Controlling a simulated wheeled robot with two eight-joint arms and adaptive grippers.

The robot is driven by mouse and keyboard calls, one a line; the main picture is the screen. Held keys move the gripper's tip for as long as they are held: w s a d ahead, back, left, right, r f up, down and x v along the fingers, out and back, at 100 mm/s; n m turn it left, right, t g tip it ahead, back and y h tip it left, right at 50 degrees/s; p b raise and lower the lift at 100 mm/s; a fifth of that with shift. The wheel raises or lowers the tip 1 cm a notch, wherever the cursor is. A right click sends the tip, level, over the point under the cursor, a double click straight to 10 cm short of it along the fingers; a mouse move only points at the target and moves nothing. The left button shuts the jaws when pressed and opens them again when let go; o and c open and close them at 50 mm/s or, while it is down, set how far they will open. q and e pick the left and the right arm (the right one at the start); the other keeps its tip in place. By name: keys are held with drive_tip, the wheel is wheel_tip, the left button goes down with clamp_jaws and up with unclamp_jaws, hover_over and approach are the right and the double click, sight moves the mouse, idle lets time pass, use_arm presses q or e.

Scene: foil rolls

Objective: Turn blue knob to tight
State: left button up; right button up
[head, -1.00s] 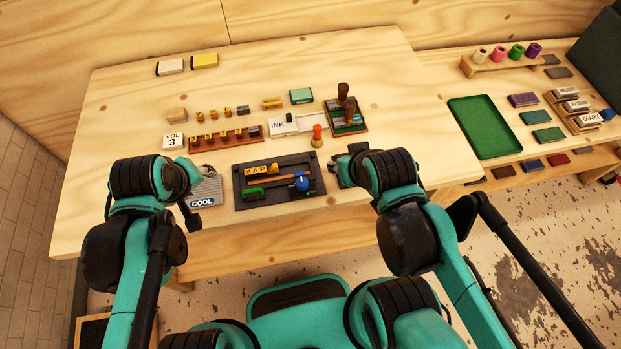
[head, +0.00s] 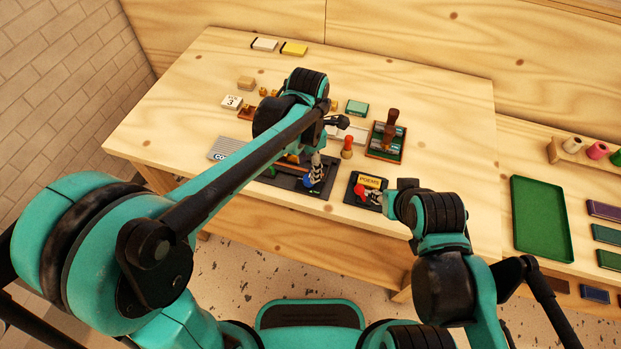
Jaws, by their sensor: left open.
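The blue knob (head: 308,182) is at the right part of a dark tray (head: 289,183) near the table's front edge, partly hidden by my left gripper. My left arm reaches across the tray, and the left gripper (head: 317,168) points down right at the knob, with its jaws open. I cannot tell whether the fingers touch the knob. A small green mark shows on the tray just below the knob. My right gripper (head: 400,188) is beside a dark plate marked POEMS (head: 369,182); its fingers are too small to read.
A red knob (head: 362,190) sits on the POEMS plate. A red-topped wooden peg (head: 347,147) and a box with brown-handled stamps (head: 388,143) stand behind. A green tray (head: 541,215) lies on the right-hand table.

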sight(309, 176)
use_arm(q)
wheel_tip(309, 176, down, 5)
drive_tip(key=shift+f+b, duration=0.1)
drive_tip(key=shift+b, duration=0.7)
clamp_jaws()
